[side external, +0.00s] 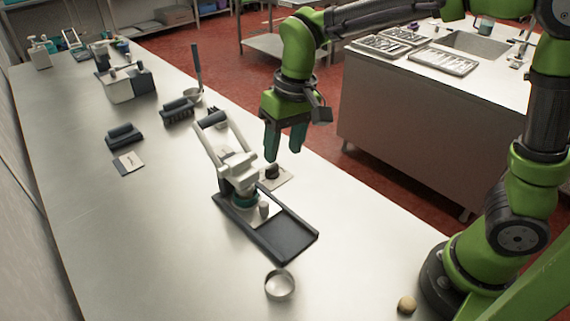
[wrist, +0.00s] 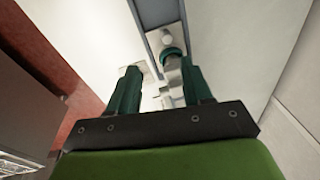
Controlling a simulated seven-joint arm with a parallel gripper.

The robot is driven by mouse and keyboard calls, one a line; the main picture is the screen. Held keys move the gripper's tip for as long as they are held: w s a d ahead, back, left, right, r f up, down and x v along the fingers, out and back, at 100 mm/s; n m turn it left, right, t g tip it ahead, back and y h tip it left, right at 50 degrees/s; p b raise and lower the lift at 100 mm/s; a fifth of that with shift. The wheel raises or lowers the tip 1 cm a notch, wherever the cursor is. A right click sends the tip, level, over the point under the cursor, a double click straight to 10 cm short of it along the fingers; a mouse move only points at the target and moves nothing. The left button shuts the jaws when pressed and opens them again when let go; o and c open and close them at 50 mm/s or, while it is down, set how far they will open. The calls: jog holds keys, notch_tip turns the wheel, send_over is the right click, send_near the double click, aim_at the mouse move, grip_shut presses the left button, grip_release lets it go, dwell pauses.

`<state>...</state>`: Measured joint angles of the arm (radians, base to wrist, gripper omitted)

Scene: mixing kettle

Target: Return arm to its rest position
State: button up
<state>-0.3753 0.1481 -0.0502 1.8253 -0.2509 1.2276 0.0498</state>
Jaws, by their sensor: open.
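My gripper (side external: 285,142) is green with dark green fingers and hangs above the right edge of the steel counter, pointing down. It is open, with nothing between the fingers. In the wrist view my gripper's two fingers (wrist: 157,92) stand apart. A white lever press (side external: 238,168) with a dark handle stands on a dark tray (side external: 287,238) just left of and below my gripper in the side view. A small dark round piece on a pale card (side external: 282,181) lies beside the press, below the fingers.
A second counter (side external: 420,110) with trays and a sink is across the red floor.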

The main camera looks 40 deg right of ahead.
jog(key=s+d+r+m+t, duration=0.1)
jog(key=s+d+r+t, duration=0.1)
jog(key=s+d, duration=0.3)
jog(key=s+d+r+m+t, duration=0.1)
jog(key=s+d+r+t, duration=0.2)
jog(key=s, duration=0.5)
jog(key=shift+s+d+m+t+y, duration=0.15)
jog(key=shift+d+m+t+y, duration=0.35)
jog(key=shift+d, duration=0.9)
